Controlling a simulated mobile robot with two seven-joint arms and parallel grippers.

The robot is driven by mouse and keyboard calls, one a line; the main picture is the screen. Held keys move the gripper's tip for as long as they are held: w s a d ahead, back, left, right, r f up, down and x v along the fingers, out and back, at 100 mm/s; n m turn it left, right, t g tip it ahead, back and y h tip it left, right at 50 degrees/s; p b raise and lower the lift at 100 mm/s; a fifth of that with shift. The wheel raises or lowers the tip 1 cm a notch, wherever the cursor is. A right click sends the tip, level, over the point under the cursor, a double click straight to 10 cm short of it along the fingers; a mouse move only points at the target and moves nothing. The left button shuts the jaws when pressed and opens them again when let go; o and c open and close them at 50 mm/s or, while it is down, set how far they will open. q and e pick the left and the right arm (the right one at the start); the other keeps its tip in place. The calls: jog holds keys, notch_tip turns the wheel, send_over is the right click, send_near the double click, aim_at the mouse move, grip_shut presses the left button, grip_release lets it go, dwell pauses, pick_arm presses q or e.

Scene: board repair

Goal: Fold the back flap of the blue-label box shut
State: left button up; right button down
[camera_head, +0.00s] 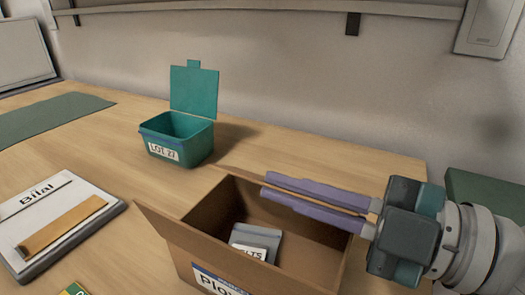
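The open brown cardboard box (190,247) stands at the front centre, with a blue-edged white label (218,283) on its front, cut off by the picture's bottom edge. Its left flap (152,219) sticks outward. A grey packet (257,241) lies inside. My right gripper (266,184) comes in from the right, its two long lilac fingers lying across the box's back edge. My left gripper is out of view.
A teal bin (200,147) labelled LOT 27 stands behind the box with its lid up. A clipboard (105,215) with paper and an orange-brown strip lies at left. A green mat (45,120) lies at far left.

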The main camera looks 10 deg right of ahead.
dwell(0.8)
jog(key=shift+s+f+n, duration=0.15)
jog(key=shift+f+n, duration=0.1)
jog(key=shift+n, duration=0.55)
jog(key=c, duration=1.5)
grip_release()
jog(key=shift+c, duration=0.2)
jog(key=shift+o, duration=1)
jog(key=v, duration=1)
jog(key=shift+o, duration=0.3)
jog(key=shift+a, duration=0.1)
